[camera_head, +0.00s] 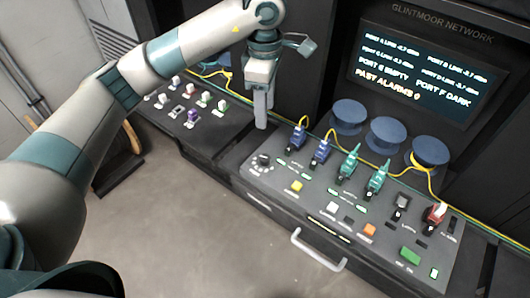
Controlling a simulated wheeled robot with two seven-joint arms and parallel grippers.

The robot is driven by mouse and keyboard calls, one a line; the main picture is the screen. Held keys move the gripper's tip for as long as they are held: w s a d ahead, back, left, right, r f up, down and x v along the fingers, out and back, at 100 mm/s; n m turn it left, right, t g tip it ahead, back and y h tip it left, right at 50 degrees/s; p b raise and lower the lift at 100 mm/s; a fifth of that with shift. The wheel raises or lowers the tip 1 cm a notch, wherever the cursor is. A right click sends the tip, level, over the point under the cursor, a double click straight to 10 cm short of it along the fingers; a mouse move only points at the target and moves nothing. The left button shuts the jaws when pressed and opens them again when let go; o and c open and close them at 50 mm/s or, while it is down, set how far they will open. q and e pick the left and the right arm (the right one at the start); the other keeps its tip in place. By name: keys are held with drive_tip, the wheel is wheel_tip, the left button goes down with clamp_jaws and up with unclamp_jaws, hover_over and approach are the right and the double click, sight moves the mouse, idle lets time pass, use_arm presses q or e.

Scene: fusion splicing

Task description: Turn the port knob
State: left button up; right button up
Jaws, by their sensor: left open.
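The port knob (264,160) is a small black dial with a ring of pale marks, at the left end of the sloped grey panel (330,240). My left gripper (261,124) points down just above and behind the knob in the picture, and a gap shows between its fingertips and the knob. Its fingers overlap in this view; it is open with nothing seen between them. My right gripper is not in view.
Blue plugs (297,138) and teal plugs (349,164) with yellow cables stand right of the knob. Blue spools (348,117) sit behind. A screen (428,75) reads "PORT E EMPTY" and "PORT F DARK". A silver handle (318,252) juts from the front. Floor in front is clear.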

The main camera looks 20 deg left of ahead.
sight(265, 157)
use_arm(q)
wheel_tip(265, 157, down, 16)
drive_tip(key=p, duration=0.6)
drive_tip(key=shift+f+p, duration=0.1)
drive_tip(key=shift+p, duration=0.2)
drive_tip(key=shift+f, duration=0.6)
drive_tip(key=shift+c, duration=0.7)
drive_tip(key=c, duration=0.9)
